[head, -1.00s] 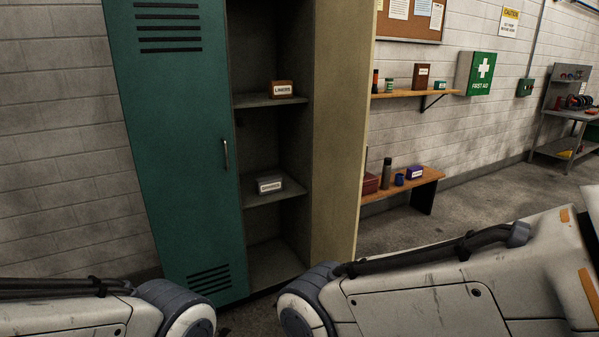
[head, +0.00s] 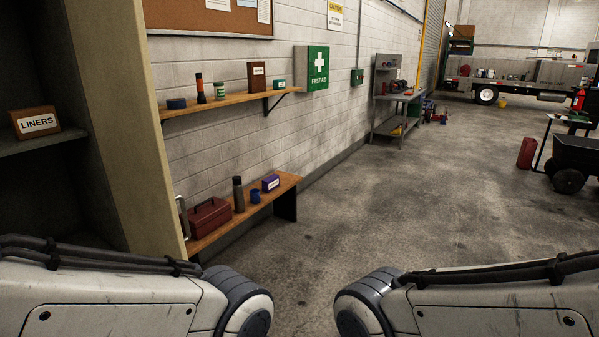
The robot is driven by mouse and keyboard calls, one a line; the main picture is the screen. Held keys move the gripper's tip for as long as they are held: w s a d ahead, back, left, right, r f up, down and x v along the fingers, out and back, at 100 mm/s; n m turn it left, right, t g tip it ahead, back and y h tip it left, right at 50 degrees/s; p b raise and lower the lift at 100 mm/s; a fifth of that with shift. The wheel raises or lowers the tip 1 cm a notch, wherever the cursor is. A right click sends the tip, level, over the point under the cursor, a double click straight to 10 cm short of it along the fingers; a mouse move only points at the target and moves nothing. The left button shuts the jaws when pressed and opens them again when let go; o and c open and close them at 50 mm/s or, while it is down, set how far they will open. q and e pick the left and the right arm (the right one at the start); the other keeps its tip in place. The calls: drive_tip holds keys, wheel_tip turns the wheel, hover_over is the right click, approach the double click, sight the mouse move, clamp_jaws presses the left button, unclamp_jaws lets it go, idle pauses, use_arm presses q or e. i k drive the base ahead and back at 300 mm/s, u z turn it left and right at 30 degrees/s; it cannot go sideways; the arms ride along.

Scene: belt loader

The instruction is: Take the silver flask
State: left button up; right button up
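A tall dark grey flask-like cylinder (head: 238,194) stands upright on the low wooden bench (head: 228,219) against the wall, between a red toolbox (head: 209,218) and a small blue cup (head: 254,196). A narrow pale metallic thing (head: 183,218) shows at the bench's left end, beside the locker edge. I cannot tell whether it is a flask, and nothing else there looks clearly silver. My two arms show at the bottom, but both grippers are out of view.
The open locker (head: 123,115) with a LINERS box (head: 35,122) is at left. A purple box (head: 270,183) sits on the bench. A wall shelf (head: 230,102) holds several small items. The floor (head: 375,230) ahead is open. A workbench (head: 397,112) and dark cart (head: 574,160) stand farther off.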

sight(238, 190)
drive_tip(key=z, duration=0.25)
drive_tip(key=i, duration=2.05)
drive_tip(key=u, duration=0.55)
drive_tip(key=i, duration=1.35)
drive_tip(key=u, duration=1.1)
drive_tip(key=i, duration=0.75)
drive_tip(key=u, duration=0.4)
